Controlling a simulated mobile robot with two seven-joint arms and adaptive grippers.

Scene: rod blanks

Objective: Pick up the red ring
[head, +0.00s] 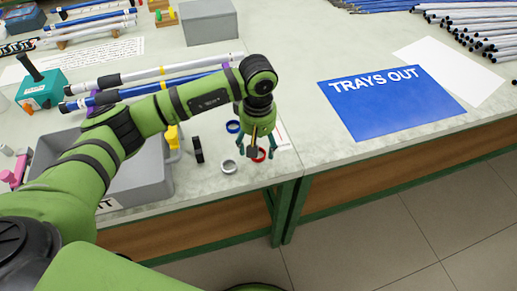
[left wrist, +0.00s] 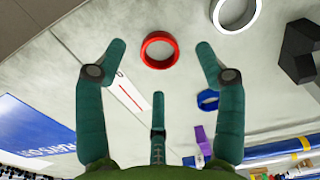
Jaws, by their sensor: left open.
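The red ring (head: 260,155) lies flat on the worktop near its front edge, partly hidden behind my left gripper in the head view. In the left wrist view the red ring (left wrist: 160,50) shows whole, just beyond the fingertips and roughly midway between them. My left gripper (head: 257,152) points down over the ring, its fingers spread open and empty; its open fingers also show in the left wrist view (left wrist: 160,60). It does not appear to touch the ring. My right gripper is out of both views.
A grey bin (head: 150,160) stands further left. A blue "TRAYS OUT" sheet (head: 390,110) lies right. Rods lie behind my arm.

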